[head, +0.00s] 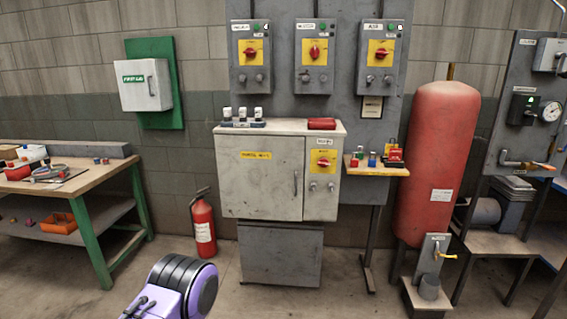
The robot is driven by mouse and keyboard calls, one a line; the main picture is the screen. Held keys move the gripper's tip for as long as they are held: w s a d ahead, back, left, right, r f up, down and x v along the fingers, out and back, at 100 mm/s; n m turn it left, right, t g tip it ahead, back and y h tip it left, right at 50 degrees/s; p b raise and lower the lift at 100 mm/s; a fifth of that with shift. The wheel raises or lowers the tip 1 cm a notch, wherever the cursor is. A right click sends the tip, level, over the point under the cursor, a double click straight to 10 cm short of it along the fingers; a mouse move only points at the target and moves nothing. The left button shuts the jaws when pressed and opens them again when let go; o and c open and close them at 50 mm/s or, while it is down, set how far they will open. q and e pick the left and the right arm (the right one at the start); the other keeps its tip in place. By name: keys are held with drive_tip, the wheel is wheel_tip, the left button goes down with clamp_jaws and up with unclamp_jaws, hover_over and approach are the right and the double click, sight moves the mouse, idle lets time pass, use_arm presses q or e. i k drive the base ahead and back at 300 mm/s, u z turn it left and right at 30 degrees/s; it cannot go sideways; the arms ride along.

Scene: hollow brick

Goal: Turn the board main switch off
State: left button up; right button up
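A grey two-door board cabinet (260,178) stands against the wall in the middle of the head view. A red rotary switch (323,162) on a yellow plate is on the upper right of its front, under a small white label too small to read. The handle's exact position is too small to tell. Two small round fittings sit below it. Three similar red switches on yellow plates are on boxes above: left (250,52), middle (314,52) and right (381,53). A purple and black part of my arm shows at the bottom left, away from the cabinet. Neither gripper's fingers are in view.
A fire extinguisher (203,226) stands left of the cabinet, and a workbench (95,187) is further left. A small shelf (376,170) with small items juts out at the cabinet's right. A red tank (437,150) stands beyond it. The floor before the cabinet is clear.

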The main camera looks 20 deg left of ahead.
sight(324, 162)
drive_tip(key=u, duration=0.2)
drive_tip(key=i, duration=0.85)
drive_tip(key=z, duration=0.2)
